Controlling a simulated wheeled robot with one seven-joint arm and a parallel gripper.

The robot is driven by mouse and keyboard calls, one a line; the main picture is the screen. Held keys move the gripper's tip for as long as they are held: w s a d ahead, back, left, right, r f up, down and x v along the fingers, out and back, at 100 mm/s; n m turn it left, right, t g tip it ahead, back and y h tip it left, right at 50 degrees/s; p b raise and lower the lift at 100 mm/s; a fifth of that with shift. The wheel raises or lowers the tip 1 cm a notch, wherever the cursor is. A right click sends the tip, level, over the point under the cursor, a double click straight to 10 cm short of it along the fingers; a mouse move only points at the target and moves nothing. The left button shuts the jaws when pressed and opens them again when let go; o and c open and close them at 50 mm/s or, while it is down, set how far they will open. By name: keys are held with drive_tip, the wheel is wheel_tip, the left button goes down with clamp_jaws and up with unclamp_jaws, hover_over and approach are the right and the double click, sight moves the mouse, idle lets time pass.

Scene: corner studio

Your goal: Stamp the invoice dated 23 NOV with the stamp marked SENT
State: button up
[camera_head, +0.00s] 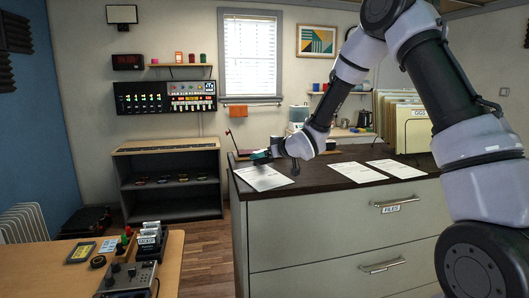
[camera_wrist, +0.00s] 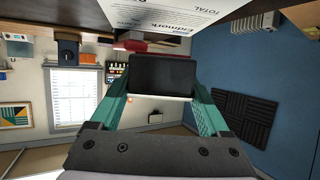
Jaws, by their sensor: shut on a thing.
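Three sheets of paper lie on the dark top of the filing cabinet: a left sheet (camera_head: 263,179), a middle sheet (camera_head: 359,172) and a right sheet (camera_head: 396,168). Their dates are too small to read. My gripper (camera_head: 262,157) is low over the far edge of the left sheet. In the wrist view my gripper (camera_wrist: 162,90) is shut on a dark block-shaped stamp (camera_wrist: 163,72). Its marking does not show. A printed sheet (camera_wrist: 165,14) with the word TOTAL is just beyond the stamp; I cannot tell whether they touch.
The cabinet (camera_head: 330,230) has a drawer labelled FILES. A folder rack (camera_head: 405,125) stands at its back right. Wooden floor (camera_head: 210,240) shows between desk and cabinet.

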sight(264, 177)
drive_tip(key=shift+f, duration=2.5)
drive_tip(key=shift+f, duration=0.4)
drive_tip(key=shift+r, duration=3.9)
